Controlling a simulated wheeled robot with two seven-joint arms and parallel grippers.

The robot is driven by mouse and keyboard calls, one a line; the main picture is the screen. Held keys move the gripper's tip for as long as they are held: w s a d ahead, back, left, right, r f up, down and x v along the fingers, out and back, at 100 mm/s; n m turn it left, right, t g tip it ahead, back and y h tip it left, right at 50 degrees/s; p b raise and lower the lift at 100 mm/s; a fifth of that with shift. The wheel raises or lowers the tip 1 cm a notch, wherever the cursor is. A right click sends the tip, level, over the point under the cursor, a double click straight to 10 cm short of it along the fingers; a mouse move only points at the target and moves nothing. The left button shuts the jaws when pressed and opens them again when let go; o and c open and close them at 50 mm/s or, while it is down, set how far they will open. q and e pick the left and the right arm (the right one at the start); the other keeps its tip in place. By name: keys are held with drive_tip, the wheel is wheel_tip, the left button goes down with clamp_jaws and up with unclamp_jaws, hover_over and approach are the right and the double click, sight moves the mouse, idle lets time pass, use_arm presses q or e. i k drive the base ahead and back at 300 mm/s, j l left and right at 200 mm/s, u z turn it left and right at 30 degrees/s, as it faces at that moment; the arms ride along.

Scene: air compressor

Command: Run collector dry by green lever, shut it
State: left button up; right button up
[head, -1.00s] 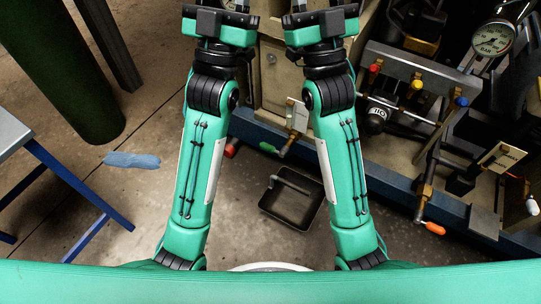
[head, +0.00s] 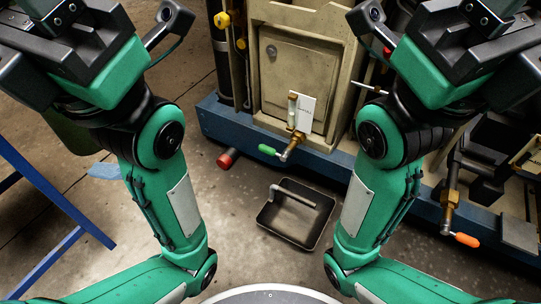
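The green lever (head: 267,150) sits on a brass valve (head: 296,140) low on the front of the beige cabinet. The lever points left. A white tag (head: 303,110) and a small clear tube stand above the valve. A black drip tray (head: 265,219) lies on the floor below, with a grey pipe (head: 293,196) bent over it. I cannot see any liquid running. My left arm comes up at the left and my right arm at the right, both apart from the lever. Their gripper fingertips are outside the picture or not clear.
A red-capped pipe end (head: 227,158) sticks out left of the valve. An orange lever (head: 467,240) hangs on another brass valve at the right. The blue base rail (head: 240,132) runs along the cabinet's foot. A blue-legged table (head: 50,190) stands at the left. The floor around the tray is clear.

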sight(263, 148)
drive_tip(key=i+j+z, duration=0.2)
drive_tip(key=z, duration=0.25)
drive_tip(key=i+j+z, duration=0.1)
drive_tip(key=j+z, duration=0.4)
